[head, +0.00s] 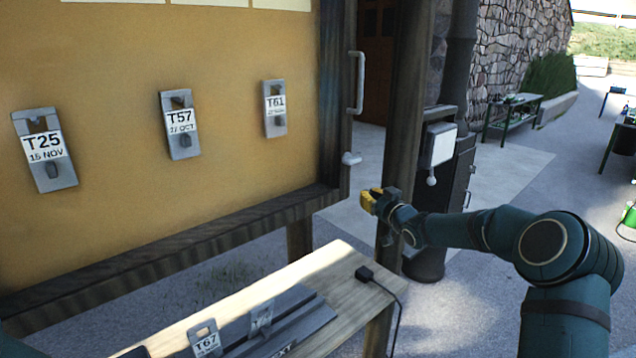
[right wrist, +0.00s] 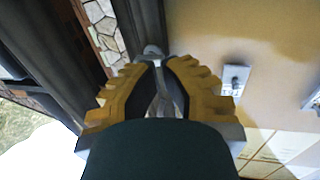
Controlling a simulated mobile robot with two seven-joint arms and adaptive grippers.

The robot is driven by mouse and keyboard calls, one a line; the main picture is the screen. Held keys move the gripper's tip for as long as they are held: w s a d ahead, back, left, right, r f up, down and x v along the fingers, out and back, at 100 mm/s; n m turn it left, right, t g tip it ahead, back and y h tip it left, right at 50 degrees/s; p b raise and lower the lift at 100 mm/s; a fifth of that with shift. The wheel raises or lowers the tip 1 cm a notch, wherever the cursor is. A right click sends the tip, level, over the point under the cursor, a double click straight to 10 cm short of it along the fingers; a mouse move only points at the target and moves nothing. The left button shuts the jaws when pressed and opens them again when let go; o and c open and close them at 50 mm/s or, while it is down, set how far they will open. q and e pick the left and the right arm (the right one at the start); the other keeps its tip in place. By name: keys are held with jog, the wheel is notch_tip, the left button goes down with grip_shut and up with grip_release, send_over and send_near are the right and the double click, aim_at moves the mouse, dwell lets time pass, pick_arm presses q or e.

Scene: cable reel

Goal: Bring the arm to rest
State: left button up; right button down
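My right arm comes in from the right in the head view, and its yellow gripper (head: 370,201) is up in the air in front of the dark post at the board's right side. A round knob (right wrist: 152,50) shows just beyond the tips. My left gripper is out of view.
A yellow board carries grey tag holders T25 (head: 45,160), T57 (head: 182,140) and T61 (head: 275,120). A pale handle (head: 357,82) is on its frame. Below, a wooden bench (head: 345,275) holds a dark rack (head: 300,315) and T67 tag (head: 206,343). A grey box (head: 438,145) stands behind the gripper.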

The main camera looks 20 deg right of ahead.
jog(key=s+a+f+m+g+b, duration=0.1)
jog(key=s+a+f+g, duration=0.1)
jog(key=s+a+f, duration=0.35)
jog(key=s+a+f+m+g+y+b, duration=0.1)
jog(key=s+a+f+g, duration=0.15)
jog(key=a+f, duration=0.65)
jog(key=s+a+f+m+g, duration=0.1)
jog(key=s+a+f+g, duration=0.2)
jog(key=f, duration=0.8)
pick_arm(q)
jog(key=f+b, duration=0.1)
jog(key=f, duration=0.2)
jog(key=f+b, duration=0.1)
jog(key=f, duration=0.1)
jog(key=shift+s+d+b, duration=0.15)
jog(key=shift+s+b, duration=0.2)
pick_arm(e)
jog(key=s+a+f+g, duration=0.2)
jog(key=s+f, duration=0.3)
jog(key=s, duration=0.4)
jog(key=s+a+f+g, duration=0.3)
jog(key=s+a+f, duration=0.2)
jog(key=s, duration=0.5)
jog(key=s+a+f+g, duration=0.3)
jog(key=s+f, duration=0.2)
jog(key=s, duration=0.5)
jog(key=shift+a+f+m, duration=0.15)
jog(key=shift+a+m, duration=0.15)
jog(key=shift+m, duration=0.1)
